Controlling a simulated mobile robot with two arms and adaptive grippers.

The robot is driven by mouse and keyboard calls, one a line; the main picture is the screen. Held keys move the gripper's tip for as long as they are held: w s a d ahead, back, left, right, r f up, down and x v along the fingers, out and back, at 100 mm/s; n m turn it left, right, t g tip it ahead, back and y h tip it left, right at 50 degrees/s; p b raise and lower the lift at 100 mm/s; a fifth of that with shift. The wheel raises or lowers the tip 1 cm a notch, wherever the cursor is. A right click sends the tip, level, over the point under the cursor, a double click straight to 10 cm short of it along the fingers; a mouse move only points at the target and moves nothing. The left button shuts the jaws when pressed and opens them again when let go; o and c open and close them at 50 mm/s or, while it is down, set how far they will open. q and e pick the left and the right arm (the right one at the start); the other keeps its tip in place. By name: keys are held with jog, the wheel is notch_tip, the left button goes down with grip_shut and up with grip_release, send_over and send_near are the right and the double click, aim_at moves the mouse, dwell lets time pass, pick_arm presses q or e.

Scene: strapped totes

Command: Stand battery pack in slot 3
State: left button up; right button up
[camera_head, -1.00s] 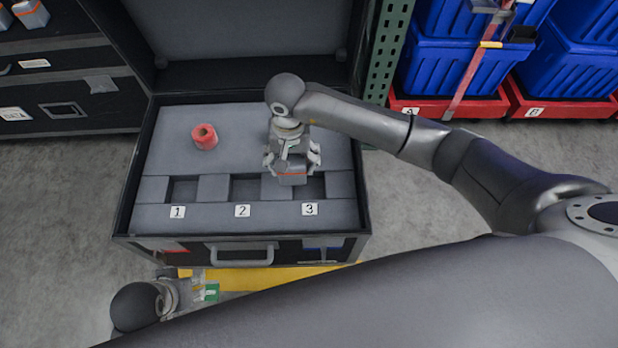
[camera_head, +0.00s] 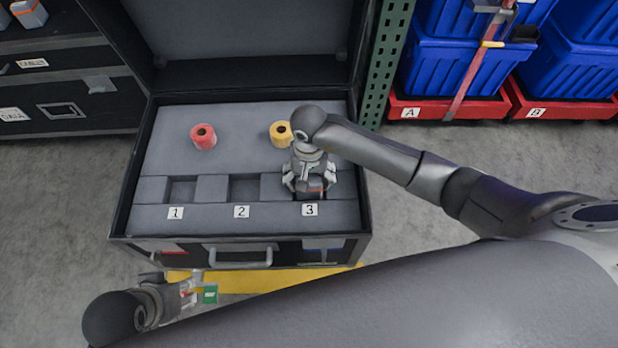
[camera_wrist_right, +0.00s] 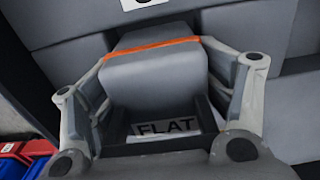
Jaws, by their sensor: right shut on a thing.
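The battery pack (camera_head: 312,190) is a grey block with an orange stripe. My right gripper (camera_head: 309,183) is shut on it, over the slot labelled 3 (camera_head: 310,210) in the grey foam. In the right wrist view the pack (camera_wrist_right: 155,75) sits between both fingers, with a "FLAT" label near its lower end. The arm and pack cover most of slot 3, so I cannot tell how deep the pack is. Slots 1 (camera_head: 182,190) and 2 (camera_head: 244,188) are empty. My left gripper (camera_head: 200,293) is low in front of the case; its jaw state is unclear.
The open black case (camera_head: 125,200) has a raised lid behind and a front handle (camera_head: 240,258). A red roll (camera_head: 203,136) and a yellow roll (camera_head: 281,134) stand on the foam behind the slots. Blue totes (camera_head: 450,75) on red bases stand to the right. A green post (camera_head: 385,70) is beside the case.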

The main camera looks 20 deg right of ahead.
pick_arm(q)
jog(key=shift+f+b, duration=0.4)
jog(key=shift+b, duration=0.05)
pick_arm(e)
jog(key=shift+f, duration=0.3)
pick_arm(q)
jog(key=shift+f, duration=0.2)
pick_arm(e)
jog(key=shift+f, duration=0.25)
pick_arm(q)
jog(key=shift+r, duration=0.1)
pick_arm(e)
jog(key=o, duration=1.8)
jog(key=shift+r+p, duration=0.3)
jog(key=shift+r, duration=0.2)
jog(key=shift+r+p, duration=0.45)
pick_arm(q)
jog(key=p+x, duration=0.1)
jog(key=x, duration=0.6)
jog(key=shift+s, duration=0.3)
pick_arm(e)
notch_tip(320, 180, up, 11)
jog(key=shift+r, duration=0.15)
